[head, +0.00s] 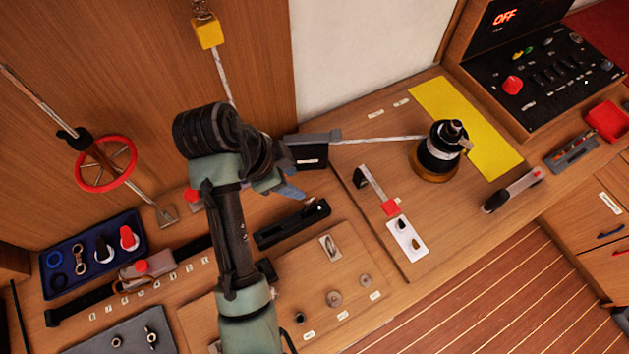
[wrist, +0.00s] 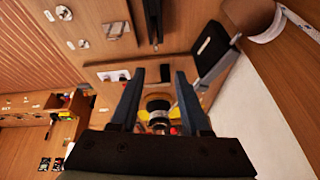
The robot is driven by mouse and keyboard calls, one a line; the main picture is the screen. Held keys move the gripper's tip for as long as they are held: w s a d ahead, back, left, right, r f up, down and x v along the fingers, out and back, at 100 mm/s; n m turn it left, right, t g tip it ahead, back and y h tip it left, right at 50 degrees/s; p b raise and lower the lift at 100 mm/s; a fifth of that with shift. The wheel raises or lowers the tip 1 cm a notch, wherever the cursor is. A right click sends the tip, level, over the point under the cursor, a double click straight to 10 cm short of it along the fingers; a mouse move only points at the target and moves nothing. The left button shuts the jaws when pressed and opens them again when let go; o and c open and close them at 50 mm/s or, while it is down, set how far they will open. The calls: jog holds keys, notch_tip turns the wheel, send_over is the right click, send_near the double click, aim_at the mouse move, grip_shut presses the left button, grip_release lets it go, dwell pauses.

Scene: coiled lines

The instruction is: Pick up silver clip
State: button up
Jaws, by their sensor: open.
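A silver clip-like piece (head: 78,258) lies in a dark blue tray (head: 62,284) at the left in the head view. It looks like the silver clip, but it is small there. The wrist view does not show it. My gripper (head: 292,187) is well to the right of the tray and above the bench, beside a black clutch block (head: 306,153). In the wrist view my gripper (wrist: 158,80) shows its two blue-grey fingers apart with nothing held between them. The winch shows beyond them.
A black winch (head: 438,152) with a taut rope (head: 380,139) stands at right. A grey mat (head: 120,338) with small fittings lies at front left.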

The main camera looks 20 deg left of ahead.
jog(key=p, duration=0.1)
send_over(313, 198)
jog(key=s+a, duration=0.1)
notch_tip(313, 198, down, 6)
jog(key=shift+a, duration=0.1)
jog(key=shift+s+p+x, duration=0.1)
jog(key=shift+p+x, duration=0.45)
jog(key=shift+x, duration=1)
jog(key=shift+s+p+x, duration=0.15)
jog(key=shift+p+x, duration=0.4)
jog(key=shift+x, duration=1)
jog(key=shift+a+f, duration=0.1)
grip_shut()
